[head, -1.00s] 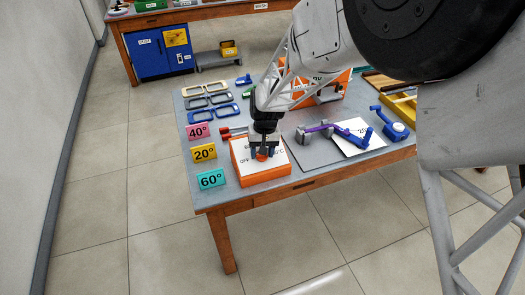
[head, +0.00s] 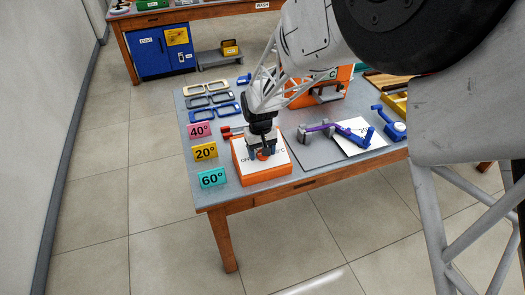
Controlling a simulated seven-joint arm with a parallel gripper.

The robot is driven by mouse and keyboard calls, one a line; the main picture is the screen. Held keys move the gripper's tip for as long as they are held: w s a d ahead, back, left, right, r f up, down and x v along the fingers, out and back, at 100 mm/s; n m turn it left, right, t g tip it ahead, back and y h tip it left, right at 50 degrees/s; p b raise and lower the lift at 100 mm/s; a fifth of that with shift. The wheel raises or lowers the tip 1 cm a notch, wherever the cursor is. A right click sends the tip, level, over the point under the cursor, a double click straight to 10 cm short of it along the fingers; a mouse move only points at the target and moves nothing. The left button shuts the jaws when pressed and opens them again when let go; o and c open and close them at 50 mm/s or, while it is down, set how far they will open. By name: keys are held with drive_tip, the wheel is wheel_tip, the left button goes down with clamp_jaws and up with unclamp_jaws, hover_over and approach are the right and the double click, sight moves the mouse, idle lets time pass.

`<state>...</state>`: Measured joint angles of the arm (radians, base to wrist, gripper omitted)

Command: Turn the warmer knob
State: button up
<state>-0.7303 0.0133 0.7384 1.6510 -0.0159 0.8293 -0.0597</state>
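The warmer (head: 265,179) is an orange box with a white top panel near the front left of the grey table. Its printed panel shows "OFF" at the left and part of a "°C" mark at the right. The orange-red knob (head: 263,154) sits on that panel, partly hidden by the fingers. My gripper (head: 263,152) points down over the panel, with its dark fingers on either side of the knob. Whether the fingers touch the knob is too small to tell.
Cards reading 40° (head: 200,131), 20° (head: 205,152) and 60° (head: 212,178) stand left of the warmer. Eyeglass frames (head: 207,100) lie behind them. Red-handled tools (head: 231,131) lie behind the warmer.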

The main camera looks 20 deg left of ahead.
drive_tip(key=shift+o, duration=0.4)
drive_tip(key=shift+w+d+r, duration=0.1)
drive_tip(key=shift+w+a+r, duration=0.1)
drive_tip(key=shift+a+r, duration=0.05)
drive_tip(key=shift+r, duration=1.75)
drive_tip(key=shift+w+a+r, duration=0.1)
drive_tip(key=shift+a+r, duration=0.05)
drive_tip(key=shift+r, duration=1.75)
drive_tip(key=shift+d, duration=0.1)
